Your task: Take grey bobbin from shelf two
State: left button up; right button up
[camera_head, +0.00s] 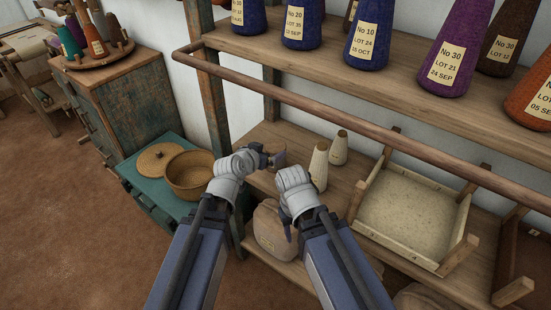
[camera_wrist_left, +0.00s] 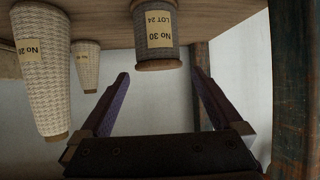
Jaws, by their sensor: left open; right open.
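The grey bobbin (camera_wrist_left: 155,40), a flanged spool with a cream label reading No 30 LOT 24, shows at the top middle of the left wrist view, which is upside down. It stands on the wooden shelf (camera_wrist_left: 105,22). My left gripper (camera_wrist_left: 160,78) is open and empty, its two fingers spread either side of the bobbin's line, with the bobbin beyond the tips. In the head view my left gripper (camera_head: 274,157) is at the shelf's left end, and I cannot make out the grey bobbin clearly there. My right gripper (camera_head: 288,230) is open, low in front of the shelf.
Two cream cones, a larger (camera_head: 318,168) and a smaller (camera_head: 339,148), stand right of my left gripper. A wooden rail (camera_head: 370,130) crosses above. A wooden-framed tray (camera_head: 410,212) lies to the right. A basket (camera_head: 188,175) sits on a green stand at left.

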aim_at(273, 149)
pick_arm(q)
jog(key=shift+w+d+f, duration=0.25)
jog(key=shift+w+f, duration=0.1)
jog(key=shift+w, duration=0.15)
jog(key=b+x, duration=0.2)
jog(key=x, duration=0.2)
jog(key=shift+f+b, duration=0.35)
jog(key=shift+b, duration=0.05)
jog(key=shift+w+d+f, duration=0.15)
jog(key=shift+w+d, duration=0.1)
jog(key=shift+w, duration=0.1)
jog(key=shift+c, duration=0.2)
jog(key=c, duration=1.1)
jog(key=shift+c, duration=0.2)
notch_tip(273, 149, up, 10)
jog(key=p, duration=1)
